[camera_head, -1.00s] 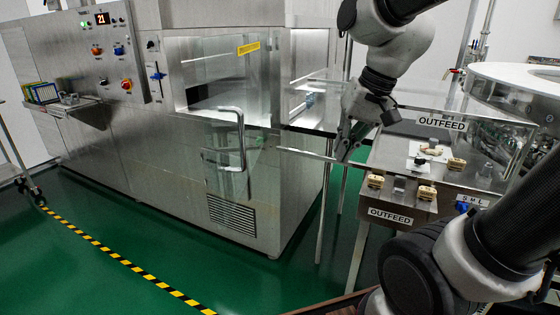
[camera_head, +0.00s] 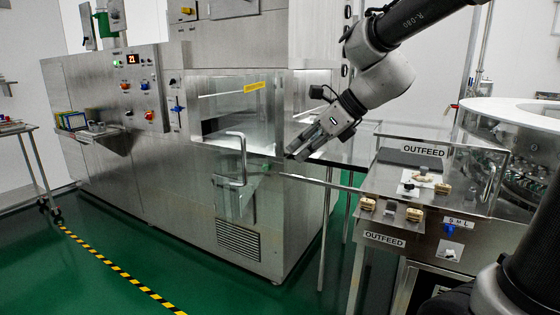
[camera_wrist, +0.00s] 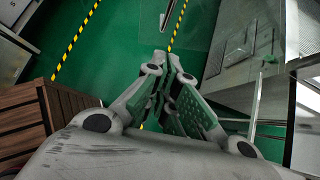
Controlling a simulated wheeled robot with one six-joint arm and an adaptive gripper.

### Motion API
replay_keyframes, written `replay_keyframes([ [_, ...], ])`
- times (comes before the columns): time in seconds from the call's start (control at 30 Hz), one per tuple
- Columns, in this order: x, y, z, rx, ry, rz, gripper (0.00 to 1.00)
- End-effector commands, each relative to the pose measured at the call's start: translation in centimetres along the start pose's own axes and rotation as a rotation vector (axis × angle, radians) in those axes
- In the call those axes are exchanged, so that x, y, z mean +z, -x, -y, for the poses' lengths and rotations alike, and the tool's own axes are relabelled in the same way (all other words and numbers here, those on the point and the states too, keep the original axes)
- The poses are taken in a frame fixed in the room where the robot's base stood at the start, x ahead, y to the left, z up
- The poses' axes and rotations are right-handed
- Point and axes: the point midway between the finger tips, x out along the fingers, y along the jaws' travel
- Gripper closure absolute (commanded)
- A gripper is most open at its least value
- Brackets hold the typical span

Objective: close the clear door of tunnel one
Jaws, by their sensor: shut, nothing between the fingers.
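The clear door (camera_head: 237,202) of the steel washer shows in the head view. It has a long metal handle (camera_head: 243,152), and its see-through panel reaches below the lit opening (camera_head: 228,122), so it appears to stand out from the front. A yellow label (camera_head: 254,87) shows near its top. The exact door angle is hard to tell. My gripper (camera_head: 296,154) is shut and empty, to the right of the handle and apart from it in the picture, in front of the washer's right corner. In the wrist view my gripper (camera_wrist: 168,58) points over the green floor.
An outfeed table (camera_head: 385,235) with small blocks stands right of the washer. A round steel machine (camera_head: 505,130) is behind it. A trolley (camera_head: 30,165) stands far left. A brown slatted box (camera_wrist: 50,120) is left in the wrist view. Green floor before the washer is clear.

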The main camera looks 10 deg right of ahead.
Motion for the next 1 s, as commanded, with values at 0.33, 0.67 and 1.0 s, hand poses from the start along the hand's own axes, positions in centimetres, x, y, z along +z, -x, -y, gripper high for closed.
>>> replay_keyframes([
  [0.33,-0.2,-6.9,-0.1,0.005,0.003,-0.006,1.00],
  [0.67,2.0,-11.4,-0.1,0.002,0.006,-0.003,1.00],
  [1.0,2.7,-12.1,0.0,0.000,0.004,-0.002,1.00],
])
